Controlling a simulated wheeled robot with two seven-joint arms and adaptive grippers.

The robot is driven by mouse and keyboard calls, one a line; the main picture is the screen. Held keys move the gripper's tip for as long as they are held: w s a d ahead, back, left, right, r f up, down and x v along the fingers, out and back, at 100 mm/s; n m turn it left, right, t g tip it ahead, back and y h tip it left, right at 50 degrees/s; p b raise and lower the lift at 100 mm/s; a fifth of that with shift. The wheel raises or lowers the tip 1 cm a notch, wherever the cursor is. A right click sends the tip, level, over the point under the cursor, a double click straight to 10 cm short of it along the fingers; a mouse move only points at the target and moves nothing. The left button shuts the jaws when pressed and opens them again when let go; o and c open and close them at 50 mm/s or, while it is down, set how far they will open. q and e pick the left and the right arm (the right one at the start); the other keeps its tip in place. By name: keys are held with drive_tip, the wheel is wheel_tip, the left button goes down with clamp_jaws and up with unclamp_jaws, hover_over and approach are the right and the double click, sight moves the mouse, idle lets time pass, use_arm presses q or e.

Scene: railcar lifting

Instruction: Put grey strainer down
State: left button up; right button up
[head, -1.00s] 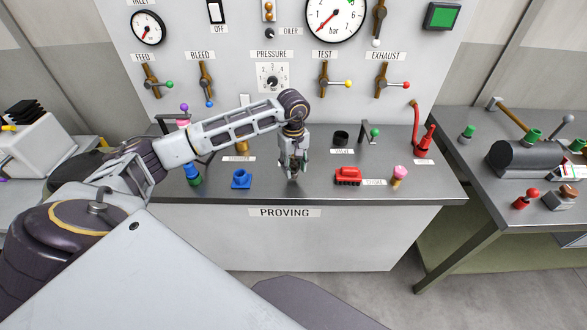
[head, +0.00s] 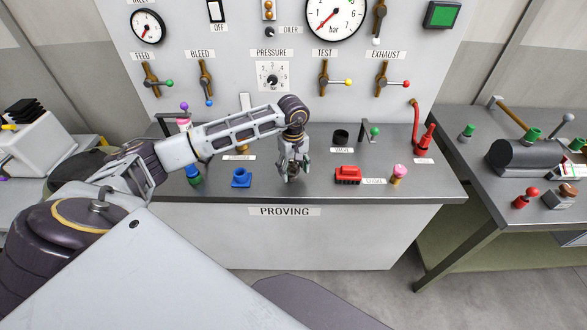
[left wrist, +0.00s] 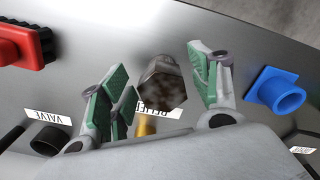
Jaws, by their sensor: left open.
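The grey strainer (left wrist: 160,80) shows in the left wrist view as a short grey piece with angular sides and a dark, speckled end face. It is between the fingers of my left gripper (left wrist: 162,92), which is open, with a visible gap on either side of it. In the head view my left gripper (head: 292,174) points down over the front middle of the bench (head: 320,189). The strainer is mostly hidden by the fingers there. It appears to be on the bench top, but its contact with the bench is hard to see. My right gripper is not in view.
A blue fitting (head: 241,178) stands left of the gripper. A red block (head: 348,176) and a pink-topped piece (head: 399,174) are to its right. A dark cup (head: 341,137) stands behind. A brass piece (left wrist: 146,124) is close by the fingers. The gauge panel rises behind.

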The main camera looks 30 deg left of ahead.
sight(293, 167)
use_arm(q)
drive_tip(key=shift+r, duration=0.1)
drive_tip(key=shift+r, duration=0.15)
wheel_tip(293, 167, up, 12)
drive_tip(key=b, duration=0.2)
idle(0.7)
